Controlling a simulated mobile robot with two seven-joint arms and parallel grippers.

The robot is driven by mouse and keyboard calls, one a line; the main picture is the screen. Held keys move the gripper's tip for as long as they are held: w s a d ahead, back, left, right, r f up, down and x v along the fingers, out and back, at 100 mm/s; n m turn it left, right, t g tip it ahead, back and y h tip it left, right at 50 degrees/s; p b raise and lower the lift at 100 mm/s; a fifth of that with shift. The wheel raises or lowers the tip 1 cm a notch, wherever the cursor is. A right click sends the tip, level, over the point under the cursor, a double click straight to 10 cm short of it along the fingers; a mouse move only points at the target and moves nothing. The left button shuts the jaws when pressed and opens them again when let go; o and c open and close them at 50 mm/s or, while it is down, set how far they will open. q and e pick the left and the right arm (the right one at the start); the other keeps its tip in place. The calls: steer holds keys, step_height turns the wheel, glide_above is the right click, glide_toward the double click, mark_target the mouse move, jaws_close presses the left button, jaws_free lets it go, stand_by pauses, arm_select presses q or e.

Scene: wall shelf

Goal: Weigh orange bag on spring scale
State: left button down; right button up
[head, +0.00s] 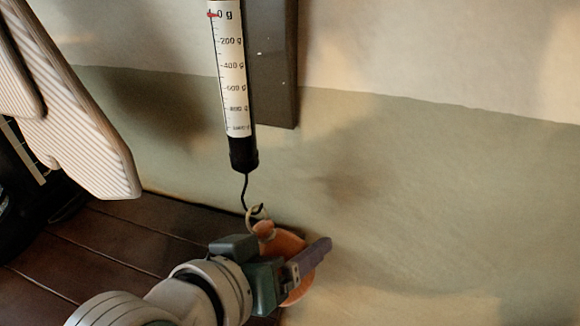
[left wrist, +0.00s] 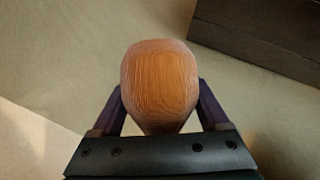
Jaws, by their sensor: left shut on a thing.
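The spring scale (head: 232,85) hangs upright, with a white face marked in grams and a black lower end. Its red pointer (head: 213,15) is at the 0 g mark. A thin dark hook (head: 245,192) hangs below the scale. The orange bag (head: 290,243) is just below the hook, and its pale loop (head: 255,215) overlaps the hook's end; I cannot tell whether it is threaded on. My left gripper (head: 305,262) is shut on the bag. In the left wrist view the bag (left wrist: 160,82) sits between both fingers. My right gripper is not in view.
A dark upright board (head: 275,70) stands behind the scale against the two-tone wall (head: 430,180). Dark wooden planks (head: 130,240) lie at the lower left. A pale striped object (head: 75,110) hangs at the upper left. The area right of the scale is clear.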

arm_select(q)
steer(key=shift+r, duration=0.1)
jaws_free()
steer(key=s+a+r+g+y+p, duration=0.2)
steer(key=s+a+r+g+y, duration=0.15)
steer(key=s+a, duration=0.6)
steer(key=s+a+r+g+y+p, duration=0.25)
steer(key=s+a+r, duration=0.25)
steer(key=s+a, duration=0.45)
step_height(320, 180, up, 38)
steer(key=p, duration=3.7)
steer(key=shift+s+d+f+m+y, duration=0.2)
steer(key=shift+m+y, duration=0.1)
steer(key=shift+m, duration=0.1)
